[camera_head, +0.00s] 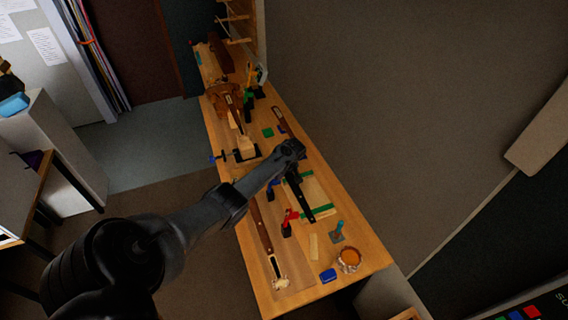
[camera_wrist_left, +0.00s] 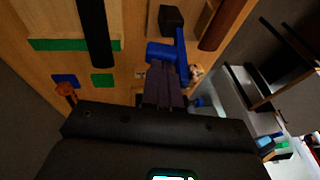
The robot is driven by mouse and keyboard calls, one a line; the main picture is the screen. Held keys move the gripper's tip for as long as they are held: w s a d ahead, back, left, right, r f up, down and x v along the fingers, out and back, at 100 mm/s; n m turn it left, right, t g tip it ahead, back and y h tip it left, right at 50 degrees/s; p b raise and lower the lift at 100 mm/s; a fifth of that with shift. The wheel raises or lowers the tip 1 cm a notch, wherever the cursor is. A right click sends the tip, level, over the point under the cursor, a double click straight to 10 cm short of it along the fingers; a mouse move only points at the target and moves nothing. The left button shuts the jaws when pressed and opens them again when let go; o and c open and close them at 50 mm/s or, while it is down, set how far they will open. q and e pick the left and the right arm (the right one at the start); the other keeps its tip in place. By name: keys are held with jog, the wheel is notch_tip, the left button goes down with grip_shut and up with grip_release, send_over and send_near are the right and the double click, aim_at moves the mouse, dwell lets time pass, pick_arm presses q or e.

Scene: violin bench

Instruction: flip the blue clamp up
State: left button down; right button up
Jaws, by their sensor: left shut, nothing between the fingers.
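The blue clamp (camera_wrist_left: 181,45) shows in the left wrist view just beyond my fingertips. It has a blue block to the left and a longer blue bar standing up the picture. In the head view only a small blue patch (camera_head: 273,183) of it shows beside my arm. My left gripper (camera_wrist_left: 164,75) is shut with nothing between its fingers. Its fingertips overlap the lower part of the clamp in the picture, and I cannot tell whether they touch it. In the head view the left hand (camera_head: 290,150) is over the middle of the bench. My right gripper is not in view.
The wooden bench (camera_head: 362,232) carries a black bar (camera_head: 299,198) close by, a red clamp (camera_head: 288,222), a violin neck (camera_head: 262,228), a glass jar (camera_head: 348,260) and a blue block (camera_head: 328,275). A violin (camera_head: 226,98) lies at the far end. A wall runs along the right.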

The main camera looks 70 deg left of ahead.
pick_arm(q)
jog(key=r+p, duration=0.3)
jog(key=r, duration=0.1)
jog(key=shift+w+r, duration=0.1)
jog(key=shift+w, duration=0.25)
jog(key=v, duration=0.9)
jog(key=s+d+f+m+t+p, duration=0.1)
jog(key=s+d+f+m+t, duration=0.15)
jog(key=d+m, duration=0.7)
jog(key=s+d+f+m+t, duration=0.1)
jog(key=s+d+f+m, duration=0.15)
jog(key=d, duration=1.35)
jog(key=s+d+r+m+t+h, duration=0.1)
jog(key=s+d+r+m, duration=0.2)
jog(key=s+d, duration=0.3)
jog(key=s+d+r+m+t+h+p, duration=0.1)
jog(key=s+d+r+m, duration=0.3)
jog(key=d, duration=0.9)
jog(key=s+r+h, duration=0.1)
jog(key=s, duration=0.2)
jog(key=shift+d+h, duration=0.2)
jog(key=shift+h, duration=0.1)
jog(key=shift+s, duration=0.1)
